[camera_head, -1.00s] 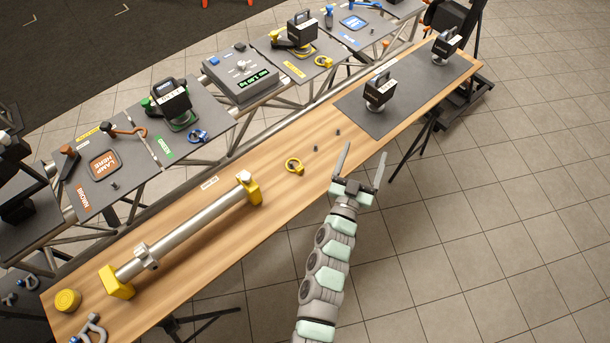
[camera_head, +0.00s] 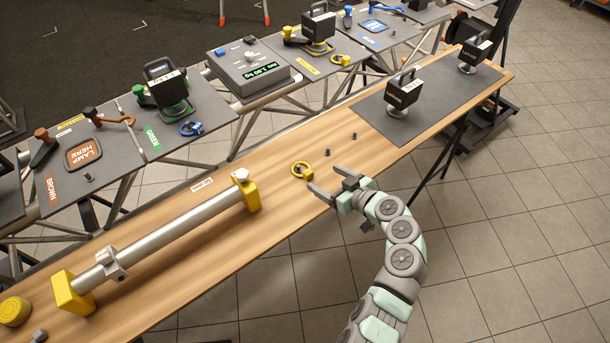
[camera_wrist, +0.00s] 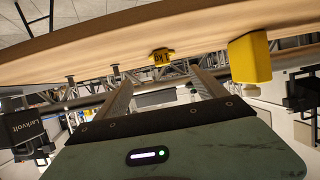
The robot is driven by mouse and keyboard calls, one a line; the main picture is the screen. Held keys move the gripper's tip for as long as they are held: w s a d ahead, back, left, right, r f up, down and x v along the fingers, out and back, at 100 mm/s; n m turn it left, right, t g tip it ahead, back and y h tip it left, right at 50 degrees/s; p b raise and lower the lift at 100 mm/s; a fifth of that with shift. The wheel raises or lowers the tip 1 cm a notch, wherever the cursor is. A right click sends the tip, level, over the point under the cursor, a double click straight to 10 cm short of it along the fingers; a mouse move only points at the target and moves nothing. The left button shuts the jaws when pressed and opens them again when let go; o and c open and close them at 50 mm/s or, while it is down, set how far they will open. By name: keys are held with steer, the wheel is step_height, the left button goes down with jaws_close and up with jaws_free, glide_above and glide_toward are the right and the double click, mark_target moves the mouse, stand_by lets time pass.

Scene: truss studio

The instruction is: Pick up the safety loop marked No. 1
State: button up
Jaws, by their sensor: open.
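A small yellow safety loop (camera_head: 302,170) lies on the wooden table, near its middle. In the wrist view a yellow piece with dark marking, apparently this loop's tag (camera_wrist: 162,55), shows beyond and between my fingers; the marking seems to include a 1 but is small and upside down. My gripper (camera_head: 323,180) is open and empty, just right of the loop, with its fingers pointing towards it. The fingertips look apart from the loop. In the wrist view my gripper (camera_wrist: 155,70) has its fingers spread.
A silver tube on yellow end blocks (camera_head: 165,240) lies left of the loop. Small dark pegs (camera_head: 354,136) stand behind it. Black lamps (camera_head: 404,90) stand on a grey mat at the right. Another yellow loop (camera_head: 341,60) and a blue loop (camera_head: 191,128) lie on the panels behind.

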mark_target(308, 171)
steer(key=x, duration=0.4)
steer(key=shift+a+f, duration=0.15)
steer(key=b+x, duration=0.1)
steer(key=x, duration=0.3)
steer(key=shift+a+f, duration=0.25)
steer(key=shift+a, duration=0.1)
steer(key=shift+w+a, duration=0.15)
steer(key=shift+w, duration=0.1)
steer(key=c, duration=1.5)
